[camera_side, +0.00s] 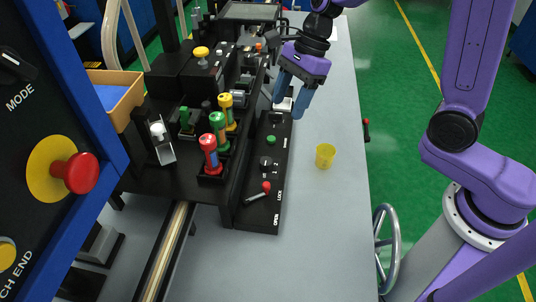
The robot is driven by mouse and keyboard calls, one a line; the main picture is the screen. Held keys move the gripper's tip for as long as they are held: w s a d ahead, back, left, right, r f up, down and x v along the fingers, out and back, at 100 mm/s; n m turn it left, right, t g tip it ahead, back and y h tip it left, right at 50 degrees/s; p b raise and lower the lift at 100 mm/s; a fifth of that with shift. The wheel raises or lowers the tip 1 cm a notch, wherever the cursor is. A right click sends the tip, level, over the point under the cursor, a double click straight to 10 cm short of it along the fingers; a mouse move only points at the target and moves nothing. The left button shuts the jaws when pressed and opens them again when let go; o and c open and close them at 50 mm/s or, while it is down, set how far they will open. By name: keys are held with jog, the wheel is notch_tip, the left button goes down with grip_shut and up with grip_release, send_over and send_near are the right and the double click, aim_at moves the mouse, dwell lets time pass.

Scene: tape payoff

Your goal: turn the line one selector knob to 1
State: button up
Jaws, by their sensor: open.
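A black selector knob (266,161) sits on the narrow black panel (267,217), with small white marks that look like 1 and 2 beside it. It is too small to tell which mark it points at. I cannot read a line name on it. My gripper (288,107) has two blue fingers, spread apart and pointing down over the far end of the panel. It is beyond the knob and apart from it. A small white part (285,104) shows between the fingertips; I cannot tell whether they touch it.
A green button (271,140) and a red-tipped lever (257,192) flank the knob. A yellow cup (325,155) stands right of the panel on the grey table (330,230). Red, green and yellow-topped posts (210,155) rise at left. The table's right side is mostly clear.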

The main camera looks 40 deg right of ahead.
aim_at(266, 161)
jog(key=x, duration=1.5)
jog(key=shift+f, duration=0.15)
jog(key=c, duration=1)
